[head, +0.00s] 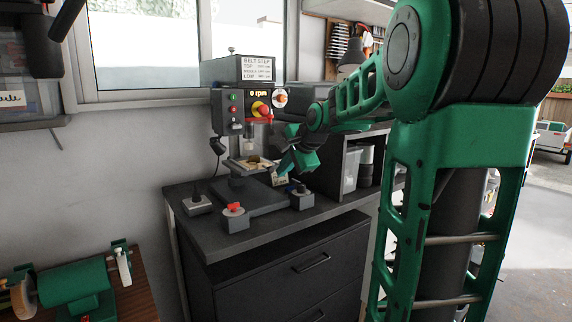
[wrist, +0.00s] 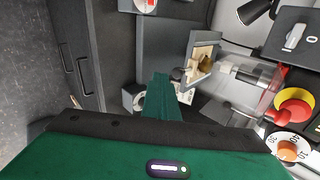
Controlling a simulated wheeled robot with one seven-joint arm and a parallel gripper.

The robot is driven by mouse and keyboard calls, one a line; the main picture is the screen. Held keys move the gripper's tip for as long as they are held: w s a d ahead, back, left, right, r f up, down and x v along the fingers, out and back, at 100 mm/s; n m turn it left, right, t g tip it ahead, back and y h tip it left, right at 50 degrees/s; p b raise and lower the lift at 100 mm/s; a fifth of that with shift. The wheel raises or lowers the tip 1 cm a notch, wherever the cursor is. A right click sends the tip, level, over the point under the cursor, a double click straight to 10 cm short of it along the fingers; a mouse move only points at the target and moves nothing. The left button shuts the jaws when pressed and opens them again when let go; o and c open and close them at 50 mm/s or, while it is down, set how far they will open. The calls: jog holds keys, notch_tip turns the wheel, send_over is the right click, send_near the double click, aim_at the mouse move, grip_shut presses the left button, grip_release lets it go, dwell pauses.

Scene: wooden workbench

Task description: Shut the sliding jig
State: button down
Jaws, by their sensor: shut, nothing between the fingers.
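The jig (head: 250,162) is a small grey-framed piece with a pale wooden inside, on the drill press under its head. In the wrist view the jig (wrist: 204,57) shows its pale inside with a brown piece in it, and a small dark knob sits at its near side. How far the jig stands open I cannot tell. My gripper (head: 284,167) is just right of the jig in the head view. In the wrist view my gripper (wrist: 160,80) has its green fingers together and empty, with the tips close beside the knob; contact is unclear.
The drill press (head: 243,108) carries a red and yellow stop button. A clear guard (wrist: 255,90) is beside the jig. A box with a red button (head: 235,216) and a dark-knobbed box (head: 301,198) stand on the dark bench (head: 225,241). A shelf with containers is to the right.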

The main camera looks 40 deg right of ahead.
aim_at(264, 166)
jog(key=shift+w+d+f, duration=0.1)
jog(key=shift+w+d, duration=0.05)
jog(key=shift+w, duration=0.95)
jog(key=shift+w+d+f, duration=0.1)
jog(key=shift+w, duration=0.95)
jog(key=w, duration=0.4)
jog(key=shift+d, duration=0.1)
jog(key=shift+w+r, duration=0.25)
jog(key=shift+w, duration=0.1)
